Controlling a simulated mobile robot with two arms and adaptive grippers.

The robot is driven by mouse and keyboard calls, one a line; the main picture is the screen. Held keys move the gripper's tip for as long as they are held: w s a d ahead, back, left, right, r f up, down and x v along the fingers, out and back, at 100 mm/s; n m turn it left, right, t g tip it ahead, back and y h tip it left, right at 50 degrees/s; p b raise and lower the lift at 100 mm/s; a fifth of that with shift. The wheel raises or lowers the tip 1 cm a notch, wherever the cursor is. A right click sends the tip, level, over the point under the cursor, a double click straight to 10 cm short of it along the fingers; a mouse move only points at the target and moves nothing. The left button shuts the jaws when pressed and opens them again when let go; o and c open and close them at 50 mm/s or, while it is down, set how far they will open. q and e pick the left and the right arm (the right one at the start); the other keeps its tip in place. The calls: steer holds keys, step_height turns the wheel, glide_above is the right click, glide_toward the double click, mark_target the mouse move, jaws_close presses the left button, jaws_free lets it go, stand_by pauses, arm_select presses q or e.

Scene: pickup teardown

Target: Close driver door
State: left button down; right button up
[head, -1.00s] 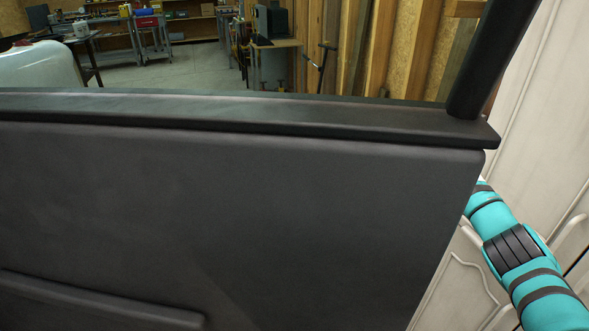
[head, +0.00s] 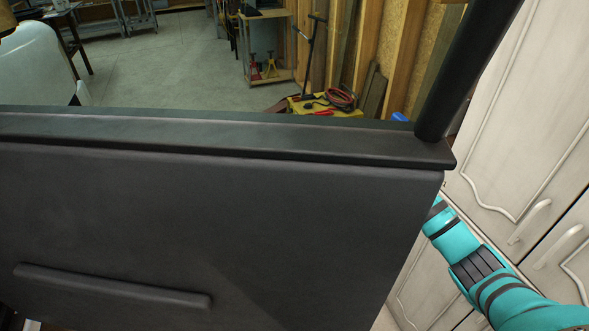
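The driver door (head: 200,225) fills most of the head view, its dark grey inner panel facing me. Its window opening and black frame post (head: 470,70) stand above the sill. A long raised strip (head: 110,285) runs low on the panel. My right arm, teal with dark bands, comes in from the lower right and passes behind the door's right edge. Its gripper is hidden by the door, so I cannot see whether it touches the door. My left gripper is not in view.
White panelled cabinets (head: 520,140) with handles stand close on the right. Through the window opening I see open concrete floor (head: 170,70), a low yellow stand (head: 320,105) with red cable, a small wooden table (head: 268,45), and a white rounded vehicle part (head: 35,60) at left.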

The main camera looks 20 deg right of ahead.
steer(key=shift+a, duration=0.1)
jaws_close()
stand_by(0.5)
